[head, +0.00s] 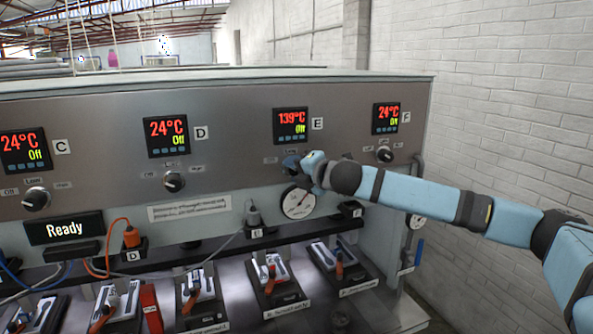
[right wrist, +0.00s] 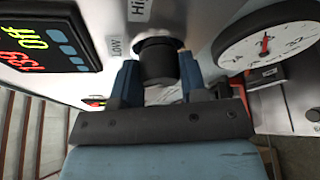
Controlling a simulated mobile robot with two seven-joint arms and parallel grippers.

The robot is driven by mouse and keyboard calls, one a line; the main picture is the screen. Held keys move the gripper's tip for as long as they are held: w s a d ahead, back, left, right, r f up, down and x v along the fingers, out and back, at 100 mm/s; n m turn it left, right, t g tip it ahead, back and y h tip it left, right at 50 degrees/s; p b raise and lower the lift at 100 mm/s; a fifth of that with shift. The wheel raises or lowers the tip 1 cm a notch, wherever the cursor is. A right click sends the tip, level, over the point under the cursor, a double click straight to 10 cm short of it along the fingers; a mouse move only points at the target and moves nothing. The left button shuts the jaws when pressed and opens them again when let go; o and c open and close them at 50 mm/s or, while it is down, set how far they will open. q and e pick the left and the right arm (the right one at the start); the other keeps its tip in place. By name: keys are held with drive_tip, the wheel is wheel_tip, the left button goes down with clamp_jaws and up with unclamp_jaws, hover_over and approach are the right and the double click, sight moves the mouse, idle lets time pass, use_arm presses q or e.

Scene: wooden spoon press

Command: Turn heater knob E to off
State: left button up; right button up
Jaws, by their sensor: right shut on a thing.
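Heater knob E (right wrist: 158,62), a black round knob, sits between the two blue fingers of my right gripper in the right wrist view. My right gripper (head: 292,163) is shut on it, one finger on each side. In the head view the gripper mostly hides the knob, so its pointer direction cannot be told. Above it, display E (head: 290,125) shows 139°C in red, and its green line seems to read Off. Label E (head: 317,123) is to its right. My left gripper is not in view.
Knob D (head: 174,182), knob C (head: 36,198) and knob F (head: 385,154) are on the same panel. A round gauge (head: 298,203) is just below my right gripper. A brick wall (head: 510,110) stands on the right. Several tool stations lie below.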

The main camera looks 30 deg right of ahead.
drive_tip(key=shift+n+g+h, duration=0.3)
drive_tip(key=shift+n, duration=0.6)
drive_tip(key=o, duration=0.9)
drive_tip(key=shift+s, duration=0.1)
